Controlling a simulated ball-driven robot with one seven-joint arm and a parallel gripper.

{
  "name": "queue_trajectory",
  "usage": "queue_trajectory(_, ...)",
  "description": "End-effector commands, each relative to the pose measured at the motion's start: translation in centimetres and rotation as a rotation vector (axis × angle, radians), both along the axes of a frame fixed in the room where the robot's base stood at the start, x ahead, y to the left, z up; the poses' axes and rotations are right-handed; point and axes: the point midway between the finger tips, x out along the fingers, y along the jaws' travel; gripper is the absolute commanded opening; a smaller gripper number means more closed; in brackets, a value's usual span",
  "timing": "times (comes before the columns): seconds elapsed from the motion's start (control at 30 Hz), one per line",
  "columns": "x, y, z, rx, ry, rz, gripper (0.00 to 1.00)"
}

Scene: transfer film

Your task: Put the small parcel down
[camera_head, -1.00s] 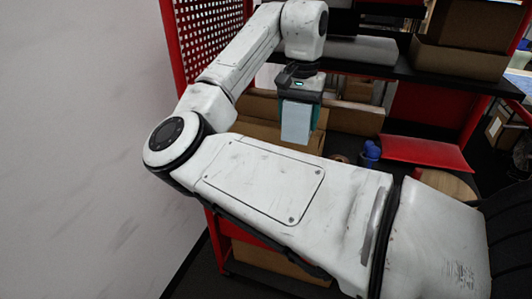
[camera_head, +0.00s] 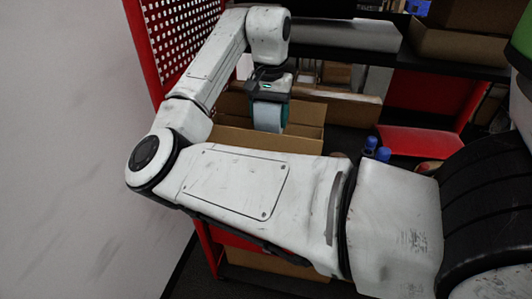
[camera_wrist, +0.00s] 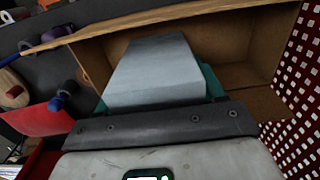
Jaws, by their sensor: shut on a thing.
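The small parcel (camera_head: 267,118) is a pale grey-blue block. My gripper (camera_head: 271,108), with dark body and teal fingers, is shut on it and points down. In the head view the parcel hangs at an open cardboard box (camera_head: 235,137), with its lower end near the box's front edge. In the wrist view the parcel (camera_wrist: 155,68) stands out from the fingers, in front of the box's brown inside (camera_wrist: 235,45). I cannot tell whether the parcel touches the box floor. My own arm hides part of the box's front.
A red perforated panel (camera_head: 172,45) rises close on the left of the box. A dark shelf (camera_head: 430,62) with a grey item (camera_head: 345,34) and cardboard boxes is behind. A red pad (camera_head: 415,143) and blue-capped items (camera_head: 383,154) lie to the right.

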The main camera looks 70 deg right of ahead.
Motion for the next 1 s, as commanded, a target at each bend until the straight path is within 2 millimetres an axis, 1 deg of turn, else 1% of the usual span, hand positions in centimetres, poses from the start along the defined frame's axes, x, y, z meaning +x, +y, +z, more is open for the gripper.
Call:
queue_trajectory(0.03, 0.0, 0.1, -1.2, 0.003, 0.001, 0.001, 0.22)
queue_trajectory(0.1, 0.0, 0.1, -2.9, 0.003, 0.0, 0.001, 0.22)
queue_trajectory(0.2, 0.0, 0.1, -5.1, 0.002, 0.001, 0.001, 0.22)
queue_trajectory(0.3, 0.1, 0.1, -6.9, 0.002, -0.001, 0.002, 0.22)
queue_trajectory(0.4, 0.1, 0.0, -8.0, 0.001, -0.001, 0.002, 0.22)
queue_trajectory(0.57, 0.1, 0.0, -8.9, 0.0, 0.0, 0.001, 0.22)
queue_trajectory(0.8, 0.0, 0.0, -11.8, 0.001, -0.001, 0.001, 0.22)
queue_trajectory(0.87, 0.1, 0.0, -12.2, 0.001, -0.001, 0.001, 0.22)
queue_trajectory(1.0, 0.1, 0.0, -12.3, -0.001, -0.002, 0.0, 0.22)
